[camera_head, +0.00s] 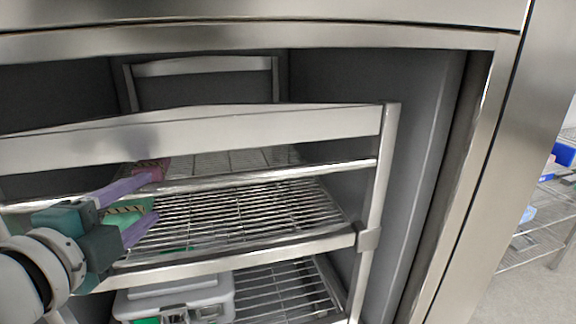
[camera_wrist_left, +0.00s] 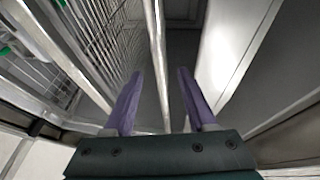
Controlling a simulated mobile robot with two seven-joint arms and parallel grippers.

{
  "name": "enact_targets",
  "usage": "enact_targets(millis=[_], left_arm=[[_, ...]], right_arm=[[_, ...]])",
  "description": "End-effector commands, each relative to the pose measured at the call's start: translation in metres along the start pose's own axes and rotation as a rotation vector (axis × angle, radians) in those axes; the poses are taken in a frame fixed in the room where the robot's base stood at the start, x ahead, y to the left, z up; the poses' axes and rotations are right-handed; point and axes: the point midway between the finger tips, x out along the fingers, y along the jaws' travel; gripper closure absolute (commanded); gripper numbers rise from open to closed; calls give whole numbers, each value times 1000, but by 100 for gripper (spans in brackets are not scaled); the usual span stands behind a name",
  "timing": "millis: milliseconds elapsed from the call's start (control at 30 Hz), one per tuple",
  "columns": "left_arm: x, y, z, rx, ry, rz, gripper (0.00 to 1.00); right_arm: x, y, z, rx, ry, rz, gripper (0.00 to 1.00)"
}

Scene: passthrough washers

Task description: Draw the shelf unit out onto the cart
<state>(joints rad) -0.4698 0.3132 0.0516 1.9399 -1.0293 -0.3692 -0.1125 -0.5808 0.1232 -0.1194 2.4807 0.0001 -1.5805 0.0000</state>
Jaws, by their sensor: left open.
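The shelf unit (camera_head: 260,127) is a steel rack with wire shelves, standing inside the washer chamber. A horizontal front rail (camera_head: 280,175) crosses it below its broad top panel. My left gripper (camera_head: 152,192) is at the left part of this rail, with one purple finger above it and one below. In the left wrist view, my open left gripper (camera_wrist_left: 158,80) has the rail (camera_wrist_left: 154,35) running between its fingers, with gaps on both sides. The cart cannot be made out in either view. My right gripper is not in view.
The washer's steel door frame (camera_head: 462,185) stands close on the right, with a grey chamber wall (camera_head: 425,130) inside it. A grey-white container (camera_head: 180,297) sits on the lower shelf. A wire rack with blue bins (camera_head: 565,154) stands outside at far right.

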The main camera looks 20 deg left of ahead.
Motion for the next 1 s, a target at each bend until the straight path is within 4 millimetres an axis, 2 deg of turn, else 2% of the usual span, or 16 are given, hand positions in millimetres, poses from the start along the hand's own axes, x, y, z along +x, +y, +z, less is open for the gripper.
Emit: enact_targets(millis=[300, 500, 867, 1000], left_arm=[[56, -3, 0, -2, -2, -2, 43], [78, -1, 0, -3, -2, 0, 43], [84, -1, 0, -4, -1, 0, 43], [84, -1, 0, -4, -1, 0, 56]], right_arm=[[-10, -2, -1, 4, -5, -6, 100], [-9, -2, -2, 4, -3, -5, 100], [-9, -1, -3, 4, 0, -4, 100], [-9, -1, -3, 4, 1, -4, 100]])
